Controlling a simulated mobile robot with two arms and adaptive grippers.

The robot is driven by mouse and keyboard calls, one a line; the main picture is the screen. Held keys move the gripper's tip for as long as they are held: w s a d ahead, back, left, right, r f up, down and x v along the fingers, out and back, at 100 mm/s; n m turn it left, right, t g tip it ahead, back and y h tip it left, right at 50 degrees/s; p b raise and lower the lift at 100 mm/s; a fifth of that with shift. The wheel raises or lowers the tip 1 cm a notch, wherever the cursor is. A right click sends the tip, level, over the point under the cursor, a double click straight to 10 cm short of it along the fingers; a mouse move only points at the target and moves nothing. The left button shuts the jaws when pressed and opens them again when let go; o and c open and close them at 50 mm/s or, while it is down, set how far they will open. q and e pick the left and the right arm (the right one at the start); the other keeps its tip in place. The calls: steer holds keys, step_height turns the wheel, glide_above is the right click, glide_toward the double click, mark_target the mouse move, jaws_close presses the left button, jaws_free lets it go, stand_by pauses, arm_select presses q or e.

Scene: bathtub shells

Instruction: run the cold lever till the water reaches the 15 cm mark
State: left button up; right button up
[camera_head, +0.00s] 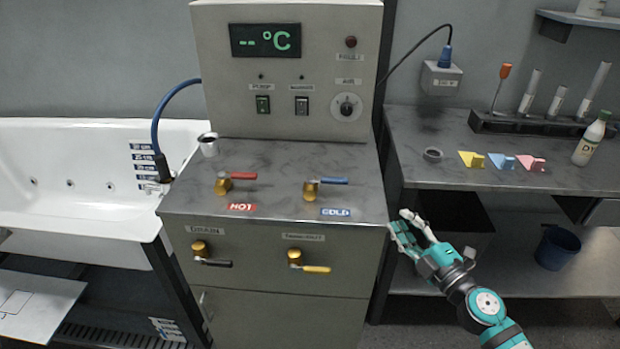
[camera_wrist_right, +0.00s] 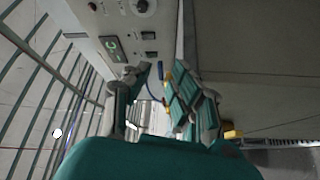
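The cold lever (camera_head: 333,181) is a blue handle on a brass valve, above the blue COLD label (camera_head: 335,212) on the console top. Its handle points right. The white tub (camera_head: 75,200) stands at the left, with blue depth labels (camera_head: 145,167) on its inner wall; the 15 cm label is too small to read surely. I see no clear water surface in it. My right gripper (camera_head: 400,219) is open and empty, off the console's right front corner, apart from the lever. Its spread fingers also show in the right wrist view (camera_wrist_right: 155,82). My left gripper is out of view.
The red hot lever (camera_head: 242,175) is left of the cold one. A black drain handle (camera_head: 215,262) and a yellow handle (camera_head: 316,269) project from the console front. A blue hose (camera_head: 160,120) hangs over the tub rim. A side bench (camera_head: 440,180) stands right.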

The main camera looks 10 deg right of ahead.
mark_target(340, 184)
steer(key=w+a+n+g+y, duration=0.1)
steer(key=w+a+n, duration=0.1)
steer(key=w, duration=0.3)
steer(key=w+a+r+n+g+y, duration=0.1)
steer(key=w+a+n, duration=0.1)
steer(key=w+a, duration=0.3)
steer(key=w+a+n+y+p, duration=0.1)
steer(key=w+a+n, duration=0.1)
steer(key=w+a, duration=0.2)
steer(key=shift+w+a+r+g+y, duration=0.1)
steer(key=shift+w+r+g+y, duration=0.3)
steer(key=shift+w, duration=0.4)
jaws_close()
